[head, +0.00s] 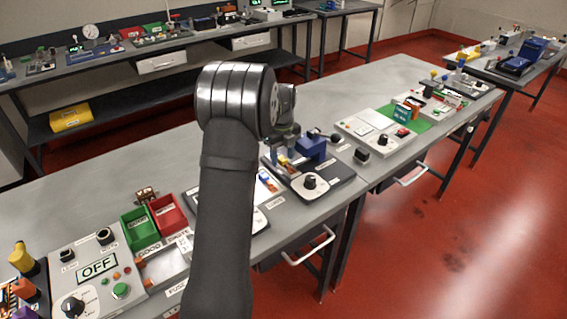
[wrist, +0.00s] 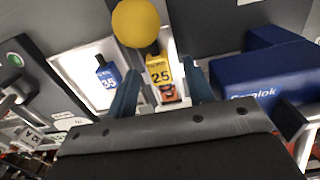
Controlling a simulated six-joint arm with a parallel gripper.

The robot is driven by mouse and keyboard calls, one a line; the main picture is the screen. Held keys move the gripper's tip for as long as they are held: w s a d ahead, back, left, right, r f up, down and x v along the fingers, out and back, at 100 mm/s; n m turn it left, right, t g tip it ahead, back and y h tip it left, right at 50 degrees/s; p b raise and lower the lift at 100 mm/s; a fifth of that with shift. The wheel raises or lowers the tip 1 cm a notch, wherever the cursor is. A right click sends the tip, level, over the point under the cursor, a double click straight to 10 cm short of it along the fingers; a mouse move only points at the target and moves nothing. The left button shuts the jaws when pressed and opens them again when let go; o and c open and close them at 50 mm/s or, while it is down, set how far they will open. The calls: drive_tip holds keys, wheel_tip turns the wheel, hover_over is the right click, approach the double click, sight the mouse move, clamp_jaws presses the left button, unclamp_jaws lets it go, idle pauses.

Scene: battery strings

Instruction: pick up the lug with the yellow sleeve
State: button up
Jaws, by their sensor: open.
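The lug with the yellow sleeve (wrist: 159,72), marked 25, shows in the wrist view between the two fingers of my open gripper (wrist: 161,68). The fingers stand apart on either side of it, and I see no clear contact. A lug with a blue sleeve (wrist: 107,76), marked 35, lies to the left, outside the left finger, on a white tray (wrist: 77,64).
A round yellow knob (wrist: 135,22) is just above the yellow lug in the wrist view. A blue block (wrist: 262,88) stands close to the right finger. In the head view, green (head: 139,228) and red (head: 167,213) bins are left of my arm.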

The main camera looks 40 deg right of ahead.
clamp_jaws()
drive_tip(key=shift+r, duration=0.1)
